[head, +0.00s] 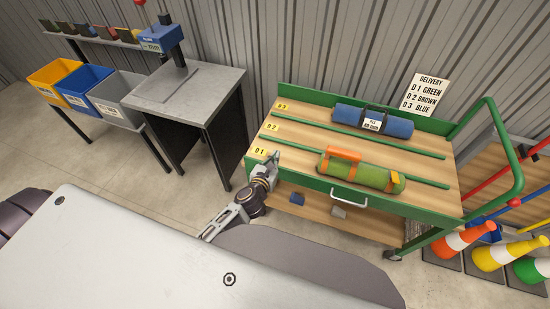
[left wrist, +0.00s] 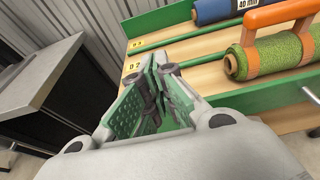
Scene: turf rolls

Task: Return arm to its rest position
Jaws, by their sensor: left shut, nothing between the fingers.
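My left gripper (head: 273,160) is shut and empty at the front left corner of the green cart (head: 325,185), by the D1 label (head: 259,152). In the left wrist view its closed fingers (left wrist: 160,75) point towards the cart, with nothing between them. A green turf roll (head: 362,176) with an orange handle lies in the front lane, to the right of the gripper and apart from it. It also shows in the left wrist view (left wrist: 268,58). A blue roll (head: 373,121) with a dark handle and white tag lies in the back D3 lane. My right gripper is not in view.
The middle D2 lane is empty between green rails (head: 350,155). A grey workbench (head: 192,90) stands left of the cart, with coloured bins (head: 88,92) further left. Traffic cones (head: 465,238) stand at the right. A delivery sign (head: 424,94) hangs behind the cart.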

